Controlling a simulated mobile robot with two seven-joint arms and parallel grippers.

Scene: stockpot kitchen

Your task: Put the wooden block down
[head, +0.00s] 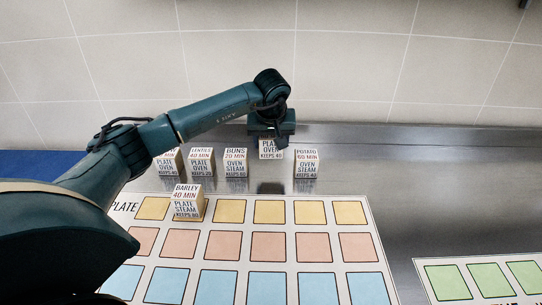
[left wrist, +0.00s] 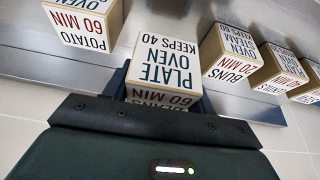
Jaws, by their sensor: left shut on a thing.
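A wooden block with a white printed label reading PLATE OVEN KEEPS 40 (head: 270,153) is in my left gripper (head: 271,137), at the back of the steel counter. The gripper is shut on it from above. A dark patch on the counter below suggests the block hangs a little above the surface. In the left wrist view the same block (left wrist: 165,65) sticks out past the gripper (left wrist: 160,103), its 60 MIN face partly hidden by the gripper. My right gripper is not in view.
Lentils (head: 202,161), buns (head: 236,162) and another block (head: 169,161) stand left of the held block; potato (head: 306,164) stands right. Barley (head: 187,203) stands on the PLATE sheet's yellow row (head: 300,195). A green-square sheet (head: 483,262) lies right. Bare counter (head: 410,190) lies between sheets.

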